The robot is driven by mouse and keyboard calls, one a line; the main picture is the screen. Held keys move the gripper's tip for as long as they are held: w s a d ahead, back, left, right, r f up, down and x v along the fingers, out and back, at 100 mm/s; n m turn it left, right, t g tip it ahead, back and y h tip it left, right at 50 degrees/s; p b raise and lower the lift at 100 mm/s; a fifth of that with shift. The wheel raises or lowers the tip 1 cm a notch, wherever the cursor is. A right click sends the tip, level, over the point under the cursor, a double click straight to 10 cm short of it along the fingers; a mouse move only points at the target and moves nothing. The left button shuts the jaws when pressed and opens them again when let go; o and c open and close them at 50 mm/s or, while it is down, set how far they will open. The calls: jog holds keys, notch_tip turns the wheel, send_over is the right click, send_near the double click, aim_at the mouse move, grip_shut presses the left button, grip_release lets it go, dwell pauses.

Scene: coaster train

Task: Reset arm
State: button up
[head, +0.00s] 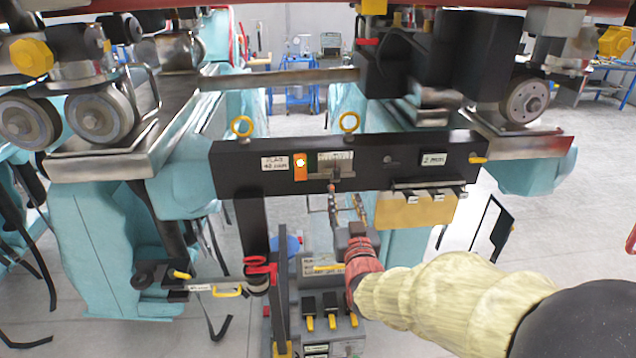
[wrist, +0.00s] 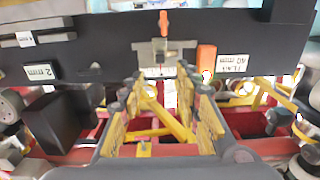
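My gripper (head: 346,200) is in front of and below the black bar (head: 230,160) in the head view, at the end of my arm in its yellowish cover. In the wrist view my gripper (wrist: 163,88) shows two yellow-padded fingers apart, with nothing held between them. The fingertips point at the bar's lower edge, just below a grey metal fitting (wrist: 155,52) with an orange-red tip. I cannot tell whether the fingertips touch the bar.
The bar carries an orange block (head: 300,166) and yellow rings. Wheeled carriages hang at both sides, above teal-covered seats (head: 95,240). A grey tool stand (head: 310,265) with black-and-yellow pieces sits just below my gripper.

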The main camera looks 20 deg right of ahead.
jog(key=s+a+f+g+y, duration=0.2)
jog(key=s+f+g, duration=0.2)
jog(key=f, duration=0.4)
jog(key=s+a+f+g+y, duration=0.1)
jog(key=s+a+f+g, duration=0.25)
jog(key=f, duration=0.45)
jog(key=s+a+n+g+b, duration=0.1)
jog(key=s+a+b, duration=0.1)
jog(key=s, duration=0.5)
jog(key=s+a+n+g+y+b, duration=0.1)
jog(key=s+a+g+b, duration=0.1)
jog(key=s+b, duration=0.3)
jog(key=s+a+r+n+g+y+b, duration=0.1)
jog(key=s+a+b, duration=0.2)
jog(key=s, duration=0.5)
jog(key=shift+s+b, duration=0.3)
jog(key=shift+b, duration=0.25)
jog(key=shift+r, duration=0.15)
